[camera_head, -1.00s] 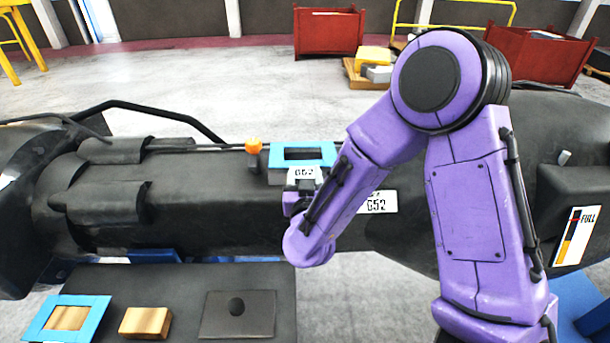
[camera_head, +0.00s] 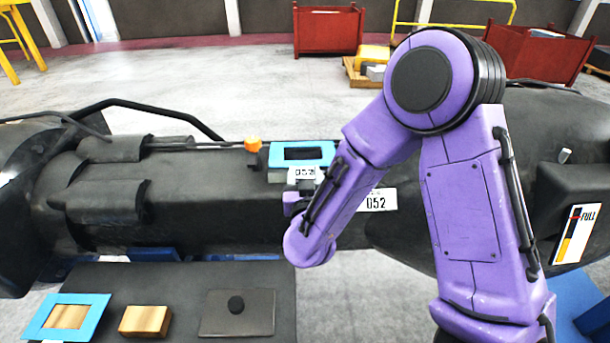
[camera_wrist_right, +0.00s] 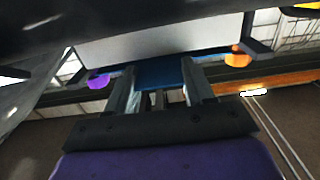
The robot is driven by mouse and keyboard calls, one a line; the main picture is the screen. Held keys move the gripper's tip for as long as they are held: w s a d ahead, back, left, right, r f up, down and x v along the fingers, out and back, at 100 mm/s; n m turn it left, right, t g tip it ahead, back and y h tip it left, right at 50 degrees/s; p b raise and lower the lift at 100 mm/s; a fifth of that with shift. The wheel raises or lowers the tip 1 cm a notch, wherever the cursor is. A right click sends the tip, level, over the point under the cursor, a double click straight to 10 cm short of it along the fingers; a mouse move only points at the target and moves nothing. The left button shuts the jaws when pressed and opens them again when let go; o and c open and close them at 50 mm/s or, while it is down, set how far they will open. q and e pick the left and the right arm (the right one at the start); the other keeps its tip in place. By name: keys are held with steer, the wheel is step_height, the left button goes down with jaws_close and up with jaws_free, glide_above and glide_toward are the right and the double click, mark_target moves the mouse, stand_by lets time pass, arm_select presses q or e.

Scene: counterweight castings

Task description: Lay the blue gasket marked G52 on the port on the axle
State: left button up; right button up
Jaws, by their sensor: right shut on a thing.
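The blue gasket (camera_head: 327,153), a flat rectangular frame with a dark opening, is at the raised grey port block (camera_head: 277,178) on top of the dark axle (camera_head: 210,215). A white tag (camera_head: 303,172) on its near side reads like G52. My right gripper (camera_head: 301,190) is shut on its near side, partly hidden by my purple forearm. In the right wrist view the blue part (camera_wrist_right: 160,72) sits between the fingers. Whether the gasket touches the port all round cannot be told. My left gripper is not in view.
An orange knob (camera_head: 253,145) stands left of the port. A white plate (camera_head: 376,200) on the axle carries similar marking. A dark bench (camera_head: 180,285) in front holds another blue frame (camera_head: 38,318), a wooden block (camera_head: 145,321) and a grey plate (camera_head: 255,318). Red crates (camera_head: 328,32) stand behind.

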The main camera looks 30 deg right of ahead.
steer(key=shift+f+b, duration=0.35)
steer(key=shift+f, duration=0.1)
steer(key=o, duration=1.1)
steer(key=shift+s, duration=0.1)
